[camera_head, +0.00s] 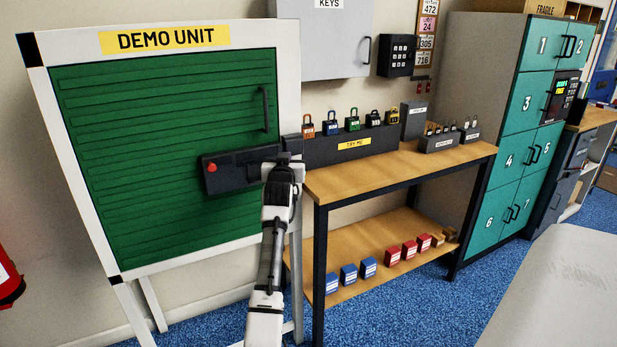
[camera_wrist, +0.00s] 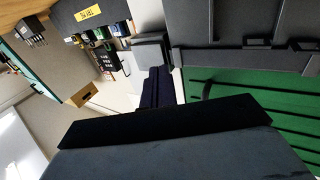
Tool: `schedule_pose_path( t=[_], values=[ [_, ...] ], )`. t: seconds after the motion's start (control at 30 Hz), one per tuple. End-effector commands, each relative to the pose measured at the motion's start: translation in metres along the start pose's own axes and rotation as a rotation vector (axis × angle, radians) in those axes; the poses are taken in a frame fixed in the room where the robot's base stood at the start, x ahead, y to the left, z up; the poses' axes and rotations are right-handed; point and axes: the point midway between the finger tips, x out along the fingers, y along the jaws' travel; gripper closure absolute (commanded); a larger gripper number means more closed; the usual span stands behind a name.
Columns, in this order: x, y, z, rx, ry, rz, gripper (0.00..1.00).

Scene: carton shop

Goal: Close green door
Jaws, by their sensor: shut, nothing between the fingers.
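The green door (camera_head: 150,130) is a slatted panel inside a white frame labelled DEMO UNIT (camera_head: 173,40). It looks about level with the frame, but I cannot tell whether a small gap is left. A dark vertical handle (camera_head: 265,108) is at its upper right. A dark lock box (camera_head: 232,172) with a red button lies across its right edge. My gripper (camera_head: 291,146) is shut and empty at the box's right end; contact is unclear. In the wrist view the dark fingers (camera_wrist: 157,88) are together, beside the green door (camera_wrist: 240,100) and lock box (camera_wrist: 235,58).
A wooden bench (camera_head: 400,168) with a row of padlocks (camera_head: 352,121) stands just right of my gripper. Teal lockers (camera_head: 525,115) are farther right. A pale surface (camera_head: 560,290) fills the lower right. Blue carpet (camera_head: 430,300) is open between them.

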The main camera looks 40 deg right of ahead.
Motion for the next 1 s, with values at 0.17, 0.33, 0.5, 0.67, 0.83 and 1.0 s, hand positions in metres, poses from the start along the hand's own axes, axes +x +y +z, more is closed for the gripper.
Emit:
schedule_pose_path(
  t=[0.17, 0.33, 0.5, 0.67, 0.83, 1.0],
  values=[
    [-0.024, 0.017, 0.006, 0.0, -0.002, 0.006, 1.0],
    [-0.051, 0.032, 0.006, 0.0, -0.003, 0.007, 1.0],
    [-0.073, 0.045, 0.005, 0.0, -0.004, 0.008, 1.0],
    [-0.085, 0.052, 0.005, 0.0, -0.006, 0.007, 1.0],
    [-0.088, 0.054, 0.004, 0.0, -0.007, 0.007, 1.0],
    [-0.088, 0.053, 0.004, 0.0, -0.007, 0.007, 1.0]
  ],
)
